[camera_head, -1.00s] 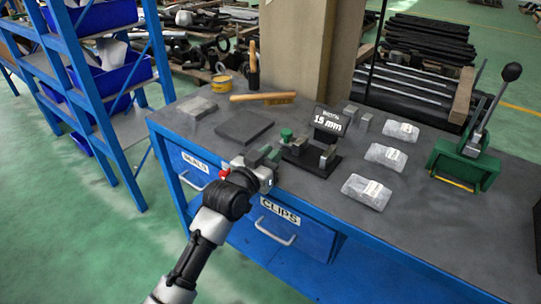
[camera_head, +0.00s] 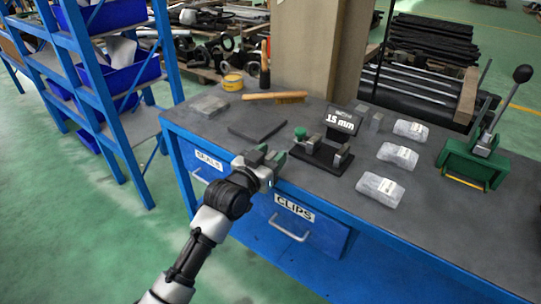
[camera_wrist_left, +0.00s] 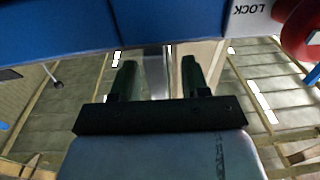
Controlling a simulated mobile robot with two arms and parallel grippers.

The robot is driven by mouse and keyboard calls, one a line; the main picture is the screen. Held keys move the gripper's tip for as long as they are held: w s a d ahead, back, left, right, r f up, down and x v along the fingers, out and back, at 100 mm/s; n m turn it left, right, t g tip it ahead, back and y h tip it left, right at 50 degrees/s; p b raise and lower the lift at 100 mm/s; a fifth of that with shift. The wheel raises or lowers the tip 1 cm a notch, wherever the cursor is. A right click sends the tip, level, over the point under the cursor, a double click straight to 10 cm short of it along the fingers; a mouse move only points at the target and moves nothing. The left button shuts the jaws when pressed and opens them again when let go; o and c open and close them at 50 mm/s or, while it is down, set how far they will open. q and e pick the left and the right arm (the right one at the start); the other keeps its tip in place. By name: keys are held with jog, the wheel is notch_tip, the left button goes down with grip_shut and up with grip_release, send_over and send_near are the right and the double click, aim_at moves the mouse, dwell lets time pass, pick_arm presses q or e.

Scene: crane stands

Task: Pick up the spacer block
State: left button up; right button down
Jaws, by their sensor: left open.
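Two small grey metal blocks, the nearer of which (camera_head: 376,120) is plainer to see, stand on the bench just right of the "15 mm" sign; I cannot tell which is the spacer block. A dark fixture (camera_head: 335,158) with upright metal pieces and a green knob (camera_head: 300,132) stands in front of the sign (camera_head: 341,122). My left gripper (camera_head: 270,157) is open at the bench's front edge, left of the fixture and apart from the blocks. In the left wrist view its two dark fingers (camera_wrist_left: 160,78) are spread, with a pale metallic strip showing between them.
Several clear packets (camera_head: 380,189) lie right of the fixture. A green lever press (camera_head: 472,163) stands at the right. A blue shelf rack (camera_head: 105,100) stands left of the bench.

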pick_arm(q)
jog(key=v, duration=1.1)
jog(key=shift+d, duration=0.1)
jog(key=shift+p+x, duration=4.2)
jog(key=shift+x, duration=1.3)
grip_shut()
